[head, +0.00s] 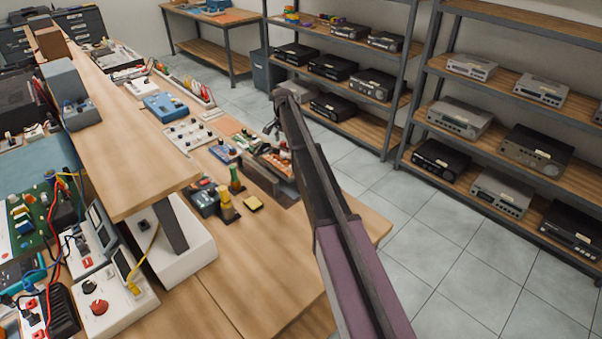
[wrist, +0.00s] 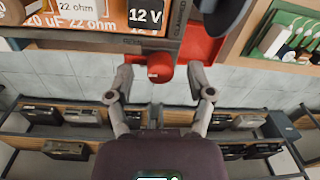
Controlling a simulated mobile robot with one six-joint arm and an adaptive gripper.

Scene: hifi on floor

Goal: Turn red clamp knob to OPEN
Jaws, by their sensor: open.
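In the wrist view a red clamp knob (wrist: 160,72), a short rounded cylinder with a small pale mark, sticks out below a dark edge beside a red block (wrist: 199,45). My gripper (wrist: 161,76) is open, with one finger on each side of the knob and a visible gap at both sides. A partly cut-off label reading "CLAMPED" (wrist: 181,14) is above the knob. In the head view my gripper (head: 272,130) is over the far right edge of the workbench; the knob cannot be made out there.
Orange labelled bins (wrist: 75,22) and a dark round shape (wrist: 222,16) are close above the fingers. The wooden workbench (head: 260,270) holds orange boxes (head: 280,162) and several devices. Shelves of hi-fi units (head: 480,125) stand right, across clear tiled floor (head: 430,230).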

